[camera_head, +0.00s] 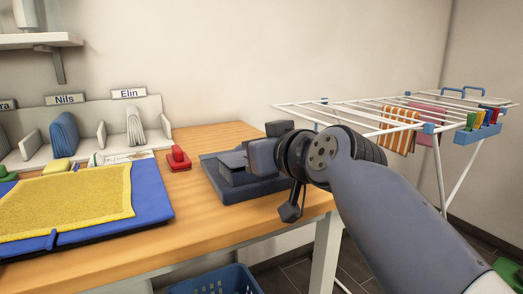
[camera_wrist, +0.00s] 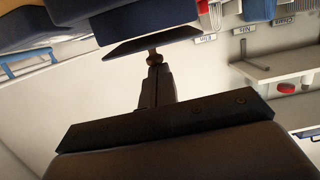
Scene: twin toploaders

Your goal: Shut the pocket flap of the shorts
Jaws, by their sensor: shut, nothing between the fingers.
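The dark blue-grey shorts (camera_head: 226,188) lie folded on the wooden table, left of my wrist. A flap-like dark panel (camera_head: 232,160) stands tilted up from their upper face. In the wrist view, which is upside down, the panel (camera_wrist: 150,38) is a slab angled away from the shorts (camera_wrist: 95,8). My gripper (camera_wrist: 153,58) is shut and empty. Its tips are at or very near the panel's outer face; I cannot tell whether they touch. In the head view my wrist and gripper body hide the fingertips and the right part of the shorts.
A red object (camera_head: 178,158) stands on the table left of the shorts. A yellow cloth (camera_head: 70,203) lies on a blue board (camera_head: 155,195) farther left. Labelled dividers (camera_head: 100,130) line the wall. A drying rack (camera_head: 350,112) stands at right, and a blue basket (camera_head: 225,280) below the table.

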